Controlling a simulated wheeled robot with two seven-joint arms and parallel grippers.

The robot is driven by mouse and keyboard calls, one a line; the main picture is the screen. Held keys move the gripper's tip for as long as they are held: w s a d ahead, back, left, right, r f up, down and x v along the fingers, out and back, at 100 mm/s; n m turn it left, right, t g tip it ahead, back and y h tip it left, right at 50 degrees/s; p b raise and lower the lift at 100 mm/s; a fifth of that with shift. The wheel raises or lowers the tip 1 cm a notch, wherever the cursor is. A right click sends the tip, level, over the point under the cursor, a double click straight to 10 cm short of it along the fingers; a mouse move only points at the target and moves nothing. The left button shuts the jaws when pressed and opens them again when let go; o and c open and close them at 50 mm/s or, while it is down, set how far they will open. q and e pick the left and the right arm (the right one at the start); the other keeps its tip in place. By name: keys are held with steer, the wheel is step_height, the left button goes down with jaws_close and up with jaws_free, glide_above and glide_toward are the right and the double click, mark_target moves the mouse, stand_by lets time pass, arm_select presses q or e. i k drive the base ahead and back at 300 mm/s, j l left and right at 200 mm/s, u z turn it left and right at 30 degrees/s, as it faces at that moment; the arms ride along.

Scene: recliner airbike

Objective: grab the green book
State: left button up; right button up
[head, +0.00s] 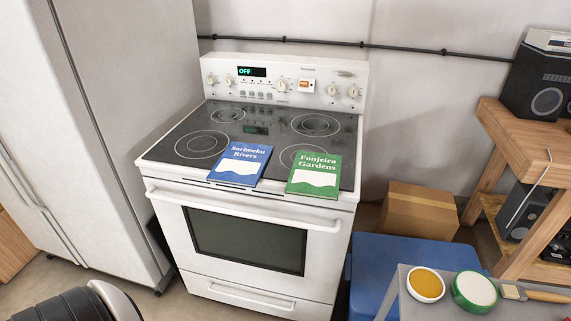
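The green book (314,175), titled "Fonjeira Gardens", lies flat on the front right of the black glass cooktop (258,122). Its lower edge reaches the white front rim of the stove. A blue book (240,164), titled "Sorimeku Rivers", lies to its left with a narrow gap between them. Part of the front right burner ring is hidden under the green book. Neither of my grippers shows in the head view.
The white stove (324,244) has a handle bar (243,210) along its front, below the books. A fridge (110,110) stands to the left. At right are a cardboard box (418,212), a blue container (370,262), a grey surface (437,305) with two round tubs, and a wooden bench (520,135).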

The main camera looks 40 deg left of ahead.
mark_target(313, 175)
steer(key=u, duration=1)
